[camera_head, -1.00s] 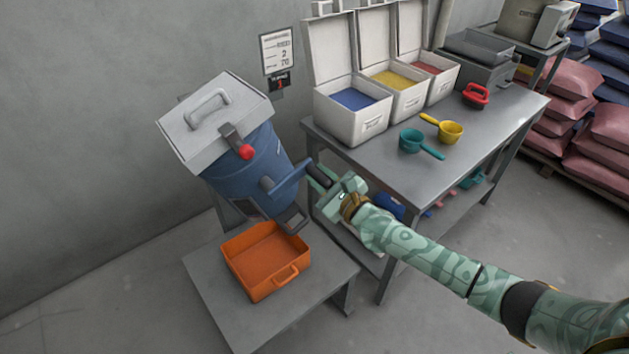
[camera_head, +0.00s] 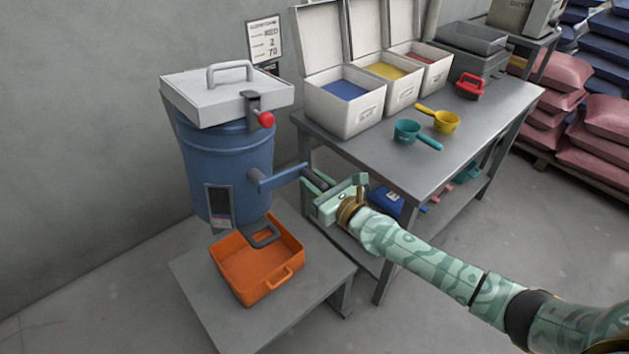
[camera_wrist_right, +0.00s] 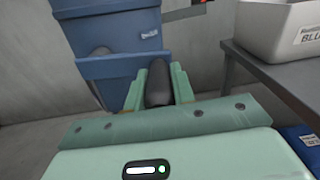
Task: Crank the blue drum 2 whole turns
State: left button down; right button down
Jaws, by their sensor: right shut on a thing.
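The blue drum (camera_head: 228,158) stands upright or nearly so at the left, with a white lid (camera_head: 226,98) and a red-knobbed latch (camera_head: 265,118) on top. A blue crank arm (camera_head: 277,179) comes out of its right side and ends in a dark crank handle (camera_head: 318,179). My right gripper (camera_head: 322,184) is shut on the crank handle. In the right wrist view the handle (camera_wrist_right: 159,84) sits between the two green fingers, with the drum (camera_wrist_right: 112,40) just beyond. My left gripper is not in view.
An orange tray (camera_head: 292,250) sits below the drum on a low grey stand (camera_head: 200,287). The grey table (camera_head: 443,165) at the right holds white bins, scoops (camera_head: 407,131) and a red-handled thing (camera_head: 470,85). Sacks (camera_head: 607,118) are stacked far right.

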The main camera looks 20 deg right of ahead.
jog(key=shift+f, duration=0.15)
jog(key=c, duration=1.2)
grip_release()
jog(key=shift+s, duration=0.1)
jog(key=v, duration=1.6)
jog(key=shift+s, duration=0.1)
jog(key=shift+o, duration=0.2)
